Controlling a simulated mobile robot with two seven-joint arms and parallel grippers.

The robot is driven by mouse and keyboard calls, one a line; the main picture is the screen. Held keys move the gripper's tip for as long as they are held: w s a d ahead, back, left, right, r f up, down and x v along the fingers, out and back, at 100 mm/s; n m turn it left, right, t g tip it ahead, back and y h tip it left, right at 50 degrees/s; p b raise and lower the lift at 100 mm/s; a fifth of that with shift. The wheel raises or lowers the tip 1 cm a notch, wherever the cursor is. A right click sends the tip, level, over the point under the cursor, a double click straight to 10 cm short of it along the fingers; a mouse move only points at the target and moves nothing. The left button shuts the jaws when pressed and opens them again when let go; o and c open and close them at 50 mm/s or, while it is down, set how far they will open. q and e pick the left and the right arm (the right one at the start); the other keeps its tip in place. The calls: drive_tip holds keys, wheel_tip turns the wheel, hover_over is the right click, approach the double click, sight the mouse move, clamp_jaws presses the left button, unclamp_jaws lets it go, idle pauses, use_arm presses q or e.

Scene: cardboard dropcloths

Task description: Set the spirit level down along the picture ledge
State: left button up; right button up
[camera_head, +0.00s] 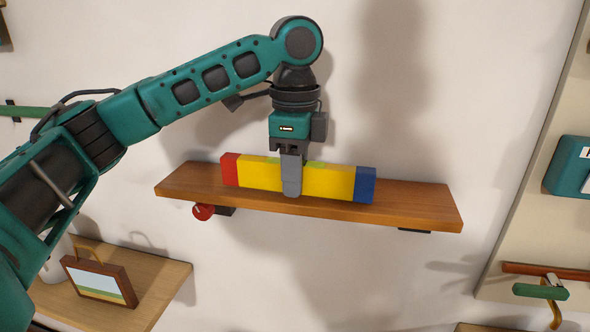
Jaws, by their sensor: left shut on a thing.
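The spirit level (328,181) is a yellow bar with a red left end and a blue right end. It lies along the wooden picture ledge (420,205), lengthwise with it, and looks to be on or just above its surface; I cannot tell which. My left gripper (291,185) comes down from above and is shut on the middle of the level. The fingers hide a short part of its front face. My right gripper is not in view.
A red knob (203,212) shows under the ledge's left part. A lower shelf (165,290) at bottom left bears a framed picture (100,279). A panel at right carries a teal box (570,168) and a green-handled tool (540,291). The ledge is bare at both ends.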

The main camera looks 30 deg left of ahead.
use_arm(q)
drive_tip(key=shift+f, duration=0.2)
drive_tip(key=o, duration=1)
drive_tip(key=shift+c, duration=0.2)
wheel_tip(320, 180, up, 2)
drive_tip(key=shift+r, duration=2.5)
